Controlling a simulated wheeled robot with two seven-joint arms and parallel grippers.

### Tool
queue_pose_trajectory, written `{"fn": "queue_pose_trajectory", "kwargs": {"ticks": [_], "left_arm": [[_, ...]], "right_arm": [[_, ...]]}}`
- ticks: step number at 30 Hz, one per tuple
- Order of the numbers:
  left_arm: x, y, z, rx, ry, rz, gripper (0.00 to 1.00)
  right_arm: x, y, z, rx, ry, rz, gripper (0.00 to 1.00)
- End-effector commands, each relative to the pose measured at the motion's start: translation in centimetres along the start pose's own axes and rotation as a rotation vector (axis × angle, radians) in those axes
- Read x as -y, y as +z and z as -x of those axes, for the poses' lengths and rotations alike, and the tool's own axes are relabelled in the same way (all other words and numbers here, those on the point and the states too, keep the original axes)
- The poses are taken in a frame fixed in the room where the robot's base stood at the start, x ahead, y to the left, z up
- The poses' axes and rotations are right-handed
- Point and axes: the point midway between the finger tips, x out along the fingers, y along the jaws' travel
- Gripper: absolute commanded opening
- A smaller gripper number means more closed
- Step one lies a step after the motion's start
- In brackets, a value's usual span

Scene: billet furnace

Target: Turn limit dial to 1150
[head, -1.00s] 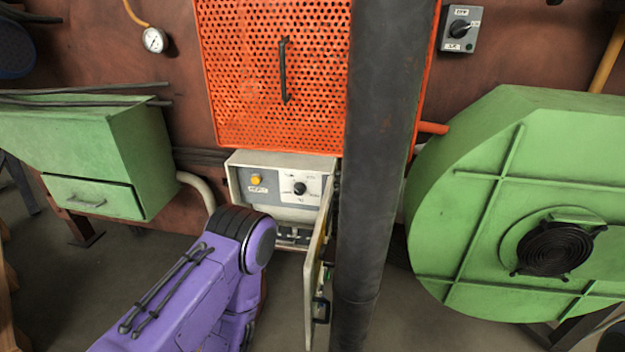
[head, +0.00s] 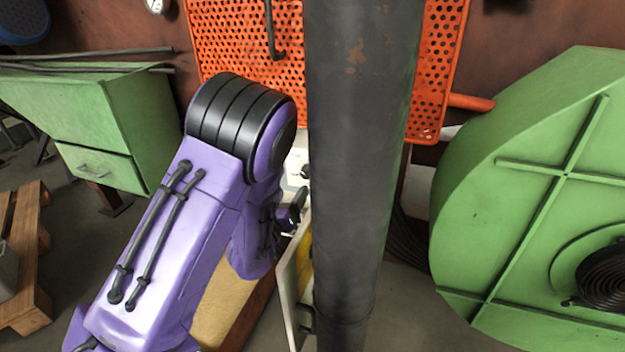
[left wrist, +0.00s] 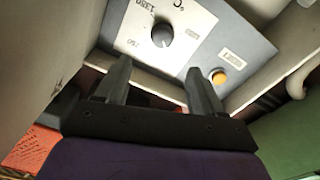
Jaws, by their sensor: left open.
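The limit dial (left wrist: 162,35) is a dark round knob on a white scale plate (left wrist: 185,18) in the left wrist view. Printed marks, one apparently 1350, stand beside it. I cannot make out the knob's pointer. My left gripper (left wrist: 158,70) is open, its two dark fingers pointing toward the panel with the dial beyond and between their tips, apart from it. A bit of the white plate (head: 297,160) shows there. My right gripper is not in view.
An orange button (left wrist: 219,76) sits on the panel near one finger. The box's open door (head: 288,295) stands beside my left arm. A thick dark pipe (head: 362,150) rises right of it. A green blower housing (head: 520,190) stands at right, a wooden pallet (head: 30,250) at left.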

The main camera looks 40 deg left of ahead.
Motion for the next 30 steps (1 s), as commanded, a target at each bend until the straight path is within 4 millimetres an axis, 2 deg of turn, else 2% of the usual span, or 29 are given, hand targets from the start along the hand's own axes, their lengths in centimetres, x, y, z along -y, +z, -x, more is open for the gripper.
{"fn": "queue_pose_trajectory", "kwargs": {"ticks": [9, 12, 16, 23, 28, 30], "left_arm": [[-0.7, 0.5, -7.3, 0.004, -0.006, -0.011, 0.68], [-1.1, 0.7, -8.9, 0.008, -0.006, -0.015, 0.68], [-1.3, 0.8, -9.9, 0.01, -0.008, -0.019, 0.68], [-1.5, 0.9, -10.1, 0.012, -0.008, -0.023, 0.68], [-1.4, 0.8, -10.0, 0.012, -0.007, -0.02, 0.16], [-1.3, 0.8, -9.9, 0.011, -0.007, -0.019, 0.12]], "right_arm": [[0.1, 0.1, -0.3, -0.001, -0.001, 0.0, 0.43], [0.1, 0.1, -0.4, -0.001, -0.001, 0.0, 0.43], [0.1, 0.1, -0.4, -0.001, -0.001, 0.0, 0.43], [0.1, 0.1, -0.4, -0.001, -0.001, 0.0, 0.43], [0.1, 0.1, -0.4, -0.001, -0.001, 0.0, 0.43], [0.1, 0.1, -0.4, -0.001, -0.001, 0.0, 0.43]]}}
